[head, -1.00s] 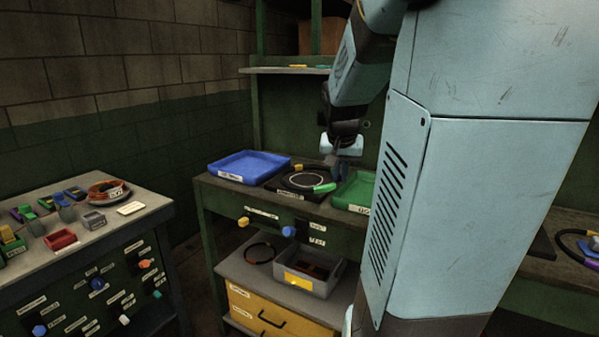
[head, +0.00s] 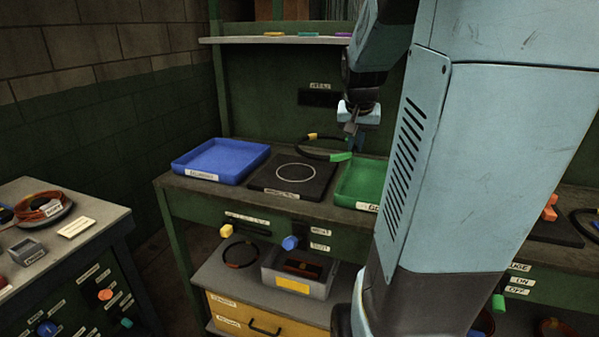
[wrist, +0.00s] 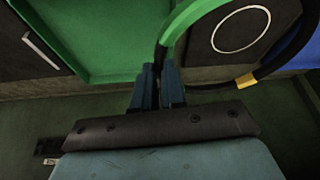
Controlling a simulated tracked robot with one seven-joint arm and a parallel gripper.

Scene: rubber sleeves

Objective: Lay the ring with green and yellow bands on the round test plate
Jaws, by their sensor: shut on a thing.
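My gripper (head: 356,142) points down and is shut on the black ring with a green band (head: 341,156) and a yellow band (head: 312,136). The ring hangs above the bench, behind and to the right of the round test plate's white circle (head: 295,171). In the wrist view, my fingers (wrist: 158,90) grip the ring's black part; its green band (wrist: 188,22) and yellow band (wrist: 246,80) show. The dark plate with its white circle (wrist: 240,10) lies below, partly framed by the ring. Part of the ring is cut off by the frame's edge.
A blue tray (head: 178,169) stands left of the plate and a green tray (head: 343,197) right of it. A shelf (head: 225,40) runs above at the back. Below are a grey bin (head: 318,290) and another dark ring (head: 226,263).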

